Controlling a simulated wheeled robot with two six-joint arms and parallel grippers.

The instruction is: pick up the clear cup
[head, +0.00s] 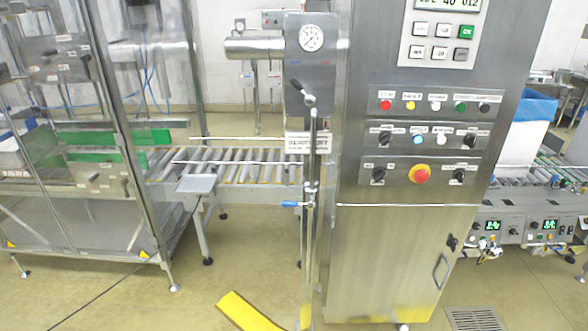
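I see no clear cup in the head view. Neither of my grippers shows in the head view, so I cannot see whether they are open or shut.
A steel control cabinet (400,240) with a red emergency button (419,174) stands close in front. A roller conveyor (240,166) runs to its left, beside a glass-sided machine frame (75,120). A blue-lined box (525,120) sits at the right. A yellow strip (247,312) and open floor lie in front.

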